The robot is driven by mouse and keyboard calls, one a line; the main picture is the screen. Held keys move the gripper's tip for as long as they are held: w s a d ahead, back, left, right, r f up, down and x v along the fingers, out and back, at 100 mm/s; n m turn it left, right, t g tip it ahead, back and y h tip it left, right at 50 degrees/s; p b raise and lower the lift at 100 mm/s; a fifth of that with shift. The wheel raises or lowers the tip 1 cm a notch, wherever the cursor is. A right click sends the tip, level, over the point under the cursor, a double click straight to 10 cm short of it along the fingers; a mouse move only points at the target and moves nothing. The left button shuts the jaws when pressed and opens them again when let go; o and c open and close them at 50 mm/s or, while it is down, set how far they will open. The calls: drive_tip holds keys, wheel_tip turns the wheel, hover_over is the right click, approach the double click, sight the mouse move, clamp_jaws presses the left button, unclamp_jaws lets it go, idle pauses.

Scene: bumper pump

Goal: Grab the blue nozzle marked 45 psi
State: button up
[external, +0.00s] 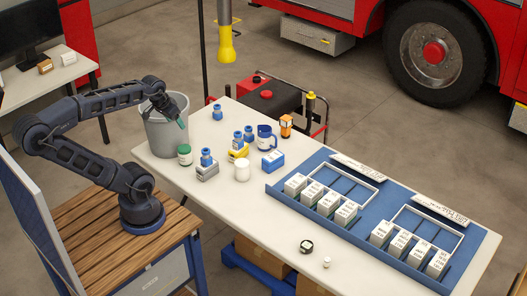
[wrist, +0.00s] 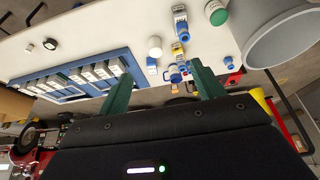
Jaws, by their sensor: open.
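Several blue nozzles show in the external view. One stands alone at the table's far-left end (external: 217,113). One is on a grey block (external: 206,157). Two are by a yellow block, a left one (external: 238,140) and a right one (external: 248,132). Any psi markings are too small to read, so I cannot tell which is 45 psi. In the wrist view a blue nozzle (wrist: 183,37) is on the grey block, and the lone one (wrist: 228,61) is near the right finger. My gripper (external: 182,118) is open and empty, above the bin; its green fingers (wrist: 163,88) are spread apart.
The grey bin (external: 165,141) stands beside the table's left end. A green-lidded jar (external: 184,154), white cylinder (external: 242,170), blue box (external: 273,161) and blue mug (external: 266,138) crowd the nozzles. A blue tray (external: 462,263) holds white boxes at right. The table's front is mostly clear.

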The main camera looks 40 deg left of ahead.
drive_tip(key=n+g, duration=0.5)
drive_tip(key=n, duration=1.2)
hover_over(249, 135)
drive_tip(key=w+a, duration=0.1)
wheel_tip(249, 135, down, 33)
drive_tip(key=shift+a+f, duration=0.1)
drive_tip(key=shift+f, duration=0.05)
drive_tip(key=shift+w+a+f, duration=0.1)
drive_tip(key=shift+w+f, duration=0.05)
drive_tip(key=shift+f, duration=5.6)
drive_tip(key=c, duration=1.2)
